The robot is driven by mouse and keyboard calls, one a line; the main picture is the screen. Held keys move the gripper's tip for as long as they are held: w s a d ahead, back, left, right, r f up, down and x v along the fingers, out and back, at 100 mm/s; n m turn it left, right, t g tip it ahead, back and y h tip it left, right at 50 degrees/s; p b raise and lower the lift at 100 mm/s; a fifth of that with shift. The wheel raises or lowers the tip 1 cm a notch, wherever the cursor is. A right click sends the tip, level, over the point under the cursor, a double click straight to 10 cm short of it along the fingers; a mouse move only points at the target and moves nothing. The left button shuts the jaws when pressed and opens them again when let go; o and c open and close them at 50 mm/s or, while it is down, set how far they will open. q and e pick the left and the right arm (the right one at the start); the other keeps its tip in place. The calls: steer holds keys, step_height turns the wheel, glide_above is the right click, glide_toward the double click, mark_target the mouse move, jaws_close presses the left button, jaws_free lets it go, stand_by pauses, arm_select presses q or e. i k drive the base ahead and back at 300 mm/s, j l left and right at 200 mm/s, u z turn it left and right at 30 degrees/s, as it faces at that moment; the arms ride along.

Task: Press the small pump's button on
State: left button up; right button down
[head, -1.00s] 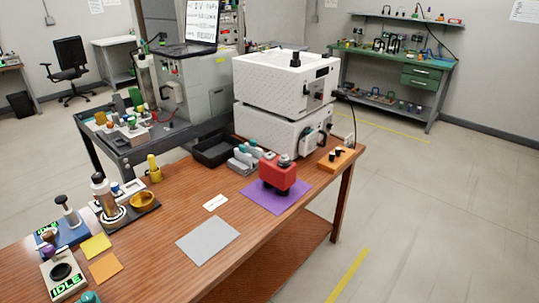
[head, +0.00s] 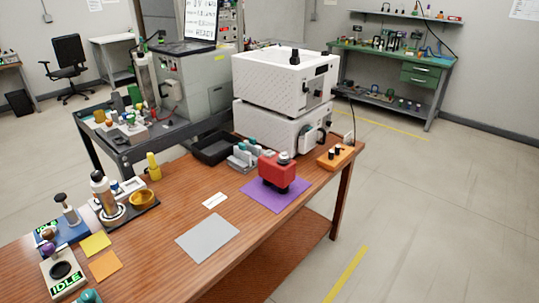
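A compact red device (head: 277,172) with a grey round top stands on a purple mat (head: 262,200) on the wooden table. It may be the small pump, but no label can be read on it. An orange block (head: 332,161) with dark knobs sits to its right, near the table's right edge. I cannot tell which part is the pump's button or whether it is pressed. Neither of my grippers is in view.
Two stacked white machines (head: 284,85) stand behind the red device. Small teal-topped items (head: 243,156) and a black tray (head: 213,146) are to its left. A grey sheet (head: 207,236) lies flat in front. Bottles, a gold bowl (head: 142,198) and devices crowd the left end.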

mark_target(270, 153)
steer(key=i+l+u, duration=0.3)
steer(key=i+l, duration=0.2)
steer(key=i+l+u, duration=0.25)
steer(key=i+l, duration=0.2)
steer(key=l, duration=0.25)
